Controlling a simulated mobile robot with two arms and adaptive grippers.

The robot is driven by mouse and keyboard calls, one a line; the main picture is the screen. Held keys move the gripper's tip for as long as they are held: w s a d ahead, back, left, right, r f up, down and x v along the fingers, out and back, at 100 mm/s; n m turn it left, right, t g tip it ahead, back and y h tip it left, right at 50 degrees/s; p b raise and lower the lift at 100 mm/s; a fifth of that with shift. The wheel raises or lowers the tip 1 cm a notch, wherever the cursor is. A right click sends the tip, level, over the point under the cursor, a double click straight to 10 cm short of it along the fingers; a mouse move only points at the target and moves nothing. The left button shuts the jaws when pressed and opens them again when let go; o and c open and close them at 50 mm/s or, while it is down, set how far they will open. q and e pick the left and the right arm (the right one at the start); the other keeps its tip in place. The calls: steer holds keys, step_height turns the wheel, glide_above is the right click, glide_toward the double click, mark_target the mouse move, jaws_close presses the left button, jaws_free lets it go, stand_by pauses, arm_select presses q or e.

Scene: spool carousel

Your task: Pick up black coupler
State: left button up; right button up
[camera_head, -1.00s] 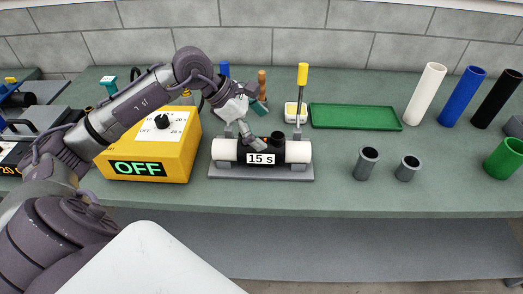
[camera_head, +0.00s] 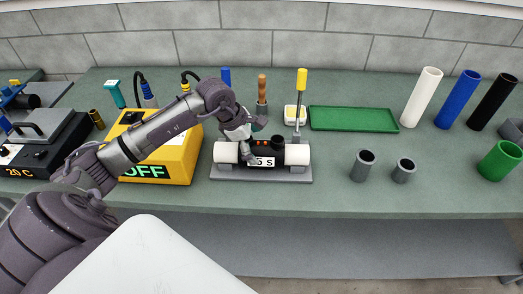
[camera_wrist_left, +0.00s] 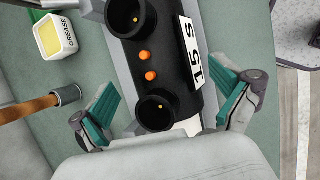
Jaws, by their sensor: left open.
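The black coupler (camera_head: 268,147) is a black sleeve around a white pipe (camera_head: 297,154) that lies in a grey clamp stand (camera_head: 262,176) on the bench. It bears a white "15 s" label, partly covered by my finger in the head view. In the left wrist view the coupler (camera_wrist_left: 150,65) shows two round black sockets and two orange dots between them. My left gripper (camera_head: 256,141) is open above the coupler's left part. In the wrist view its teal-padded fingers (camera_wrist_left: 168,105) stand either side of the coupler, with no visible grip. My right gripper is not in view.
The yellow control box (camera_head: 178,160) reading OFF stands left, partly behind my arm. A yellow-topped upright handle (camera_head: 301,85), grease tub (camera_head: 294,116) and wooden-handled tool (camera_head: 262,88) stand behind the stand. A green tray (camera_head: 352,119) and grey cups (camera_head: 363,166) are right. The front bench strip is clear.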

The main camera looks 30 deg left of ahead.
mark_target(257, 146)
arm_select(q)
steer(key=shift+p+x, duration=0.5)
steer(key=shift+x, duration=1.3)
steer(key=shift+d+r, duration=0.1)
steer(key=shift+d, duration=0.05)
steer(key=c, duration=1.6)
